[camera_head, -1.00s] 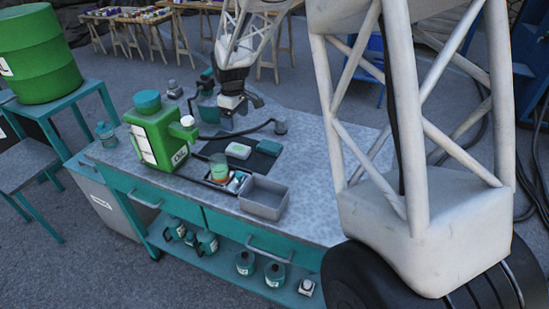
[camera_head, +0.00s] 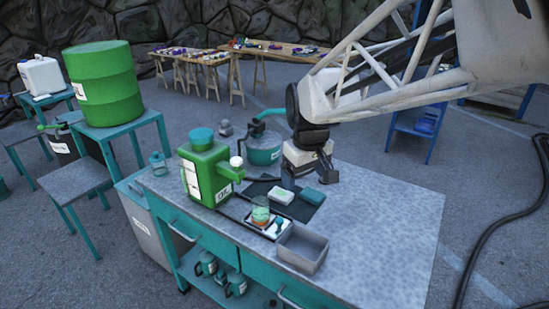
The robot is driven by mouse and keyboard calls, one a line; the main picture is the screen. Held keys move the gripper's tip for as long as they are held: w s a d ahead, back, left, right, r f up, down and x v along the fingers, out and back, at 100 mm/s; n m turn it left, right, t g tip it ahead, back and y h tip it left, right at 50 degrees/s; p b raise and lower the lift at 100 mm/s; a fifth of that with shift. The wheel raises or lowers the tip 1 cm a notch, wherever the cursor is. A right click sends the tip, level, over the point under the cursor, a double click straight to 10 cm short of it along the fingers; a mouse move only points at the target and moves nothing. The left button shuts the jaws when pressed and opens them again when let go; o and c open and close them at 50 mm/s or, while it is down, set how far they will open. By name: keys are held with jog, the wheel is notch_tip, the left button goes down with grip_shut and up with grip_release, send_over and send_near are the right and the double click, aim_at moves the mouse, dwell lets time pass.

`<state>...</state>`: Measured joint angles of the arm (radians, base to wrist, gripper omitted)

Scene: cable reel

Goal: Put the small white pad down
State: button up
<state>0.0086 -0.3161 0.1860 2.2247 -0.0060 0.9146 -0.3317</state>
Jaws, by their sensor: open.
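A small white pad with a pale green top (camera_head: 283,195) lies on a dark mat (camera_head: 264,188) on the workbench. A teal block (camera_head: 312,196) lies on the same mat, just right of the pad. My gripper (camera_head: 310,178) is open and points down above the back right of the mat, behind the teal block. I see nothing held between its fingers, though they are small and dark here. The pad is apart from the gripper.
A green oil can (camera_head: 205,173) stands left of the mat. A glass beaker (camera_head: 260,212) and a grey open box (camera_head: 302,248) are in front. A teal pot (camera_head: 263,150) stands behind. The bench's right side (camera_head: 385,225) is clear.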

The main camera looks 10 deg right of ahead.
jog(key=s+m+t, duration=0.1)
jog(key=s+m, duration=0.3)
jog(key=s, duration=1.5)
jog(key=shift+s, duration=0.15)
